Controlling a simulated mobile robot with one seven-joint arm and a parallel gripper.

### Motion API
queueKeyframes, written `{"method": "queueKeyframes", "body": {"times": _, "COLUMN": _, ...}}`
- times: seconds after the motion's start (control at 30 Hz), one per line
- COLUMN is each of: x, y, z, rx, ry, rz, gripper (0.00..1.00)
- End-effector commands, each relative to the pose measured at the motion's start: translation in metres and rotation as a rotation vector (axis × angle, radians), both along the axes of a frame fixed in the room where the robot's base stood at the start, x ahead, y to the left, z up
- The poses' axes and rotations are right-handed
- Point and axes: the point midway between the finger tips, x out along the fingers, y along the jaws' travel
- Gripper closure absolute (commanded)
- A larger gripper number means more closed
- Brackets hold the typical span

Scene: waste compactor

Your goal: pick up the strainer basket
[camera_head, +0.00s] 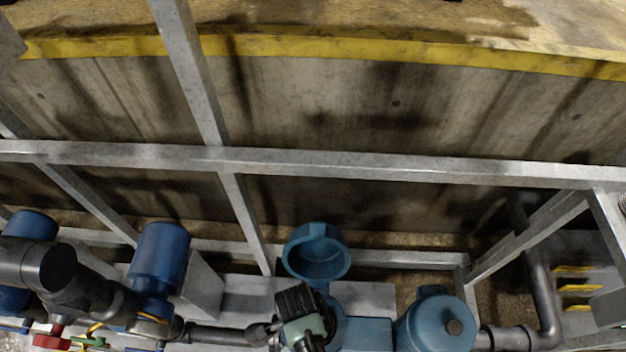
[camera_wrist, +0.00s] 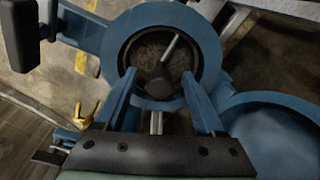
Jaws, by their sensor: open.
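The strainer basket (camera_wrist: 150,52) shows in the wrist view as a dark round insert inside a blue ring-shaped housing (camera_wrist: 207,48). A thin light bar, perhaps its handle, slants across its opening. My gripper (camera_wrist: 160,80) is open, with its two blue fingers spread over the near part of the housing, one to each side of the basket's middle. Nothing is visibly held between them. I cannot tell the gap between the fingertips and the basket. In the head view, my gripper (camera_head: 302,312) covers most of the housing, and the basket is hidden there.
A blue round, hollow part (camera_head: 318,258) stands open behind my gripper. A blue rounded pump body (camera_head: 436,322) is to the right. Blue motors (camera_head: 160,250) and dark pipes are to the left. Grey frame bars (camera_head: 400,167) cross behind, before a concrete wall (camera_head: 330,110).

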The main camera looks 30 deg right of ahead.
Motion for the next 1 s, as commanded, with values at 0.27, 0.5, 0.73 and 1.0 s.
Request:
{"method": "queueKeyframes", "body": {"times": 0.27, "x": 0.0003, "y": -0.0003, "z": -0.0013, "rx": 0.000, "ry": -0.001, "rz": 0.000, "gripper": 0.34}}
{"method": "queueKeyframes", "body": {"times": 0.5, "x": 0.0002, "y": -0.0003, "z": -0.0011, "rx": 0.000, "ry": -0.001, "rz": 0.000, "gripper": 0.77}}
{"method": "queueKeyframes", "body": {"times": 0.73, "x": 0.0001, "y": -0.0003, "z": -0.0011, "rx": 0.000, "ry": -0.001, "rz": 0.000, "gripper": 1.00}}
{"method": "queueKeyframes", "body": {"times": 1.0, "x": 0.0001, "y": -0.0002, "z": -0.0010, "rx": 0.000, "ry": 0.000, "rz": 0.000, "gripper": 1.00}}
